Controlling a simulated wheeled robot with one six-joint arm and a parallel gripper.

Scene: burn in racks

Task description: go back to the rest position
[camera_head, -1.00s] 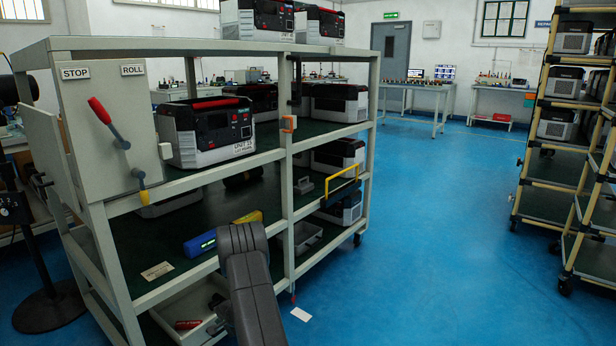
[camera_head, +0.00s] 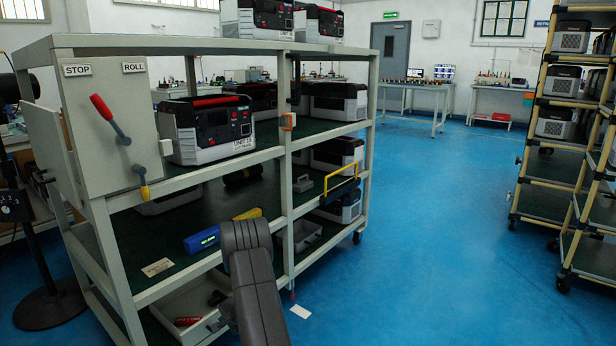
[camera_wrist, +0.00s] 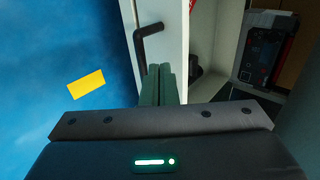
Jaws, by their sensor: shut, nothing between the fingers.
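My gripper (camera_wrist: 158,84) shows in the wrist view with its two green fingers together and nothing between them. The fingertips appear near a pale panel or frame edge (camera_wrist: 168,30) that carries a black bent handle (camera_wrist: 147,42). I cannot tell whether they touch it.
A grey wheeled rack (camera_head: 215,45) holding several power units (camera_head: 208,130) stands close in front of my arm. A red-handled lever (camera_head: 108,118) is on its left panel. A beige rack (camera_head: 520,155) stands at right. Blue floor (camera_head: 430,230) between them is clear.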

